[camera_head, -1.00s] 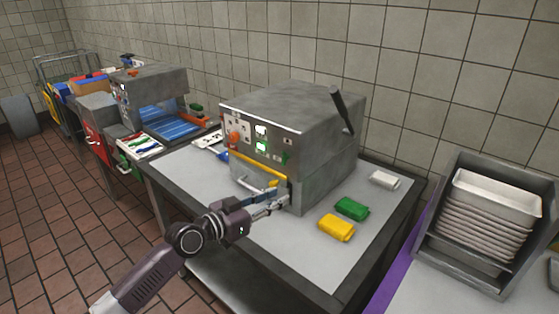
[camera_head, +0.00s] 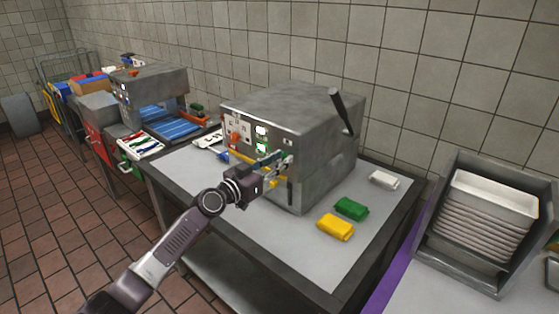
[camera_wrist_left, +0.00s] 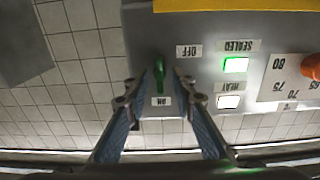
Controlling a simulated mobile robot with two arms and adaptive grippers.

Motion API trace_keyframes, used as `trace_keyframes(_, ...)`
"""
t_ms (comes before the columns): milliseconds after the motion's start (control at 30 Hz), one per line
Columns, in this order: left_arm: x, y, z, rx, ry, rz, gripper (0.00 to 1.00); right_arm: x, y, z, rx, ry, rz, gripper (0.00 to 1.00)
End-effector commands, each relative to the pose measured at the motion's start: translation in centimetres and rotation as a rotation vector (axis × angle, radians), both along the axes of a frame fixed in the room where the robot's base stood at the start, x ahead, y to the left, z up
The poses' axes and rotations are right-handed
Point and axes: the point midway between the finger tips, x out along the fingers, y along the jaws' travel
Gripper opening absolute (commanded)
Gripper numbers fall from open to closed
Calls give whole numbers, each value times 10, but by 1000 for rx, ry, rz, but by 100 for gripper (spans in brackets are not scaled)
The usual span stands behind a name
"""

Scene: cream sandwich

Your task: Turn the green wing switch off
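The grey machine (camera_head: 315,115) stands on the table with its control panel facing my left arm. In the left wrist view, which shows the panel upside down, the green wing switch (camera_wrist_left: 160,74) stands lengthwise in line with the "ON" label (camera_wrist_left: 161,101). The "OFF" label (camera_wrist_left: 189,51) is beside its other end. My left gripper (camera_wrist_left: 160,82) is open, with one finger on each side of the switch; I cannot tell whether they touch it. In the head view, my left gripper (camera_head: 284,158) is at the panel and largely covers the switch. My right gripper is not in view.
Yellow (camera_head: 336,227), green (camera_head: 351,208) and white (camera_head: 384,179) packs lie on the table. A tray bin (camera_head: 485,265) stands at right.

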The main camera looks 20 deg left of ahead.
Motion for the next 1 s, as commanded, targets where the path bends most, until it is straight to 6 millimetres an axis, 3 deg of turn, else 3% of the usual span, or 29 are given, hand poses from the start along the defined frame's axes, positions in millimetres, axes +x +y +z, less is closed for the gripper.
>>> trace_keyframes(167,0,0,-1,0,1,-1,24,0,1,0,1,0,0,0)
trace_keyframes(400,0,0,-1,0,1,0,0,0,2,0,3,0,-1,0)
trace_keyframes(767,0,0,-1,-22,9,0,0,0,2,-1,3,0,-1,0)
trace_keyframes(1000,0,1,-2,-131,49,0,0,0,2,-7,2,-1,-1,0)
